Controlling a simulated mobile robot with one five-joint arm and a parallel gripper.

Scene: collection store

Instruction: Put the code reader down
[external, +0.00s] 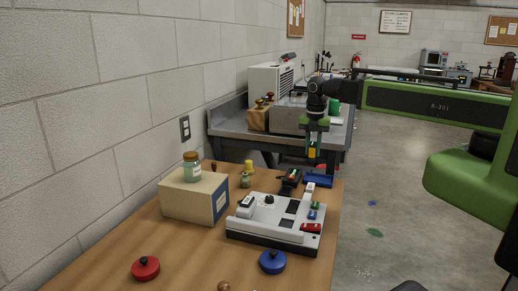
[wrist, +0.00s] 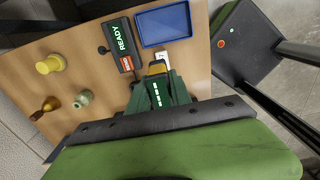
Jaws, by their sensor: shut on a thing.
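My gripper (external: 314,138) is shut on the code reader, a small dark and yellow device (external: 312,153), and holds it above the far end of the wooden table (external: 200,262). In the wrist view the code reader (wrist: 156,90) sits between the green fingers of my gripper (wrist: 157,100), with its yellow end pointing away and lit green marks on its dark face. A black unit with a green READY display (wrist: 122,45) and a blue tray (wrist: 164,25) lie just beyond it. The blue tray also shows below my gripper in the external view (external: 319,181). The tray's visible floor is empty.
A grey console (external: 262,238) with coloured pieces stands nearer on the table, beside a cream box (external: 180,203) with a jar (external: 192,167) on top. A yellow knob (wrist: 50,64), a pale green jar (wrist: 83,98) and a brown-handled piece (wrist: 46,107) stand left in the wrist view.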

